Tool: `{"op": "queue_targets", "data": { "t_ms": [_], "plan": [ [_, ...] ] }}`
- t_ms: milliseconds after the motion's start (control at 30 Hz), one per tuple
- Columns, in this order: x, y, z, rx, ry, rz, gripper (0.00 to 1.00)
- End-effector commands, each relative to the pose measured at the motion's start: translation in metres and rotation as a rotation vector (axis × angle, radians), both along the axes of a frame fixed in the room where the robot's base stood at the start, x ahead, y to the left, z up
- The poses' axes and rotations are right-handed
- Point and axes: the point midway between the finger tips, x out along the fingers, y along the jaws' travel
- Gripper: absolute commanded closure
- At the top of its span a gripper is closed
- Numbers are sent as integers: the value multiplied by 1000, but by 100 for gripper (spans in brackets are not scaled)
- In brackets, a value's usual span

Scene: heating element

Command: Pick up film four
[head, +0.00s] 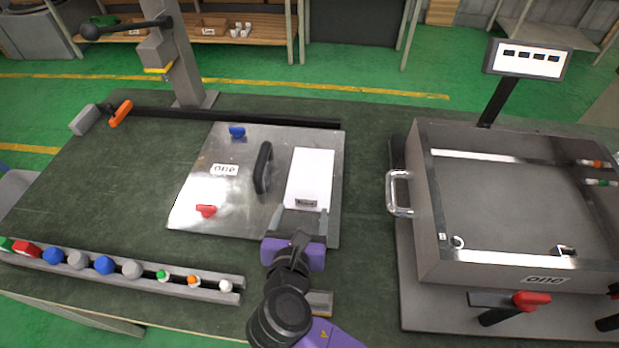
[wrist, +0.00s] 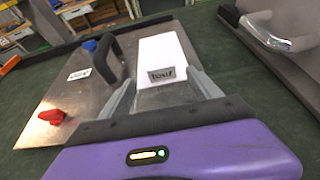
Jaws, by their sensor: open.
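Film four is a white rectangular sheet (head: 311,175) on the right part of a metal plate (head: 234,187). In the wrist view the film (wrist: 163,52) bears a dark label reading "four" at its near end. My gripper (head: 304,214) is open, its two grey fingers pointing at the near end of the film. In the wrist view the fingers of my gripper (wrist: 162,86) stand on either side near the label. I cannot tell whether they touch the film or the plate.
A black handle (head: 263,167) stands on the plate left of the film, with blue and red knobs farther left. A metal box frame (head: 428,225) with a handle stands at right. A rail (head: 150,283) of coloured parts lies at front left.

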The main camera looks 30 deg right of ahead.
Motion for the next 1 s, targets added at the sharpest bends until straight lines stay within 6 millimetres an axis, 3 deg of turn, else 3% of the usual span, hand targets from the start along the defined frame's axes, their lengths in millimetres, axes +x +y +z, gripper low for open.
{"op": "queue_targets", "data": {
  "t_ms": [333,667,1000],
  "plan": [
    [32,-25,-20,1,-1,-1,27],
    [37,-29,-23,2,-2,1,27],
    [36,-28,-22,2,-2,1,92]
  ]
}}
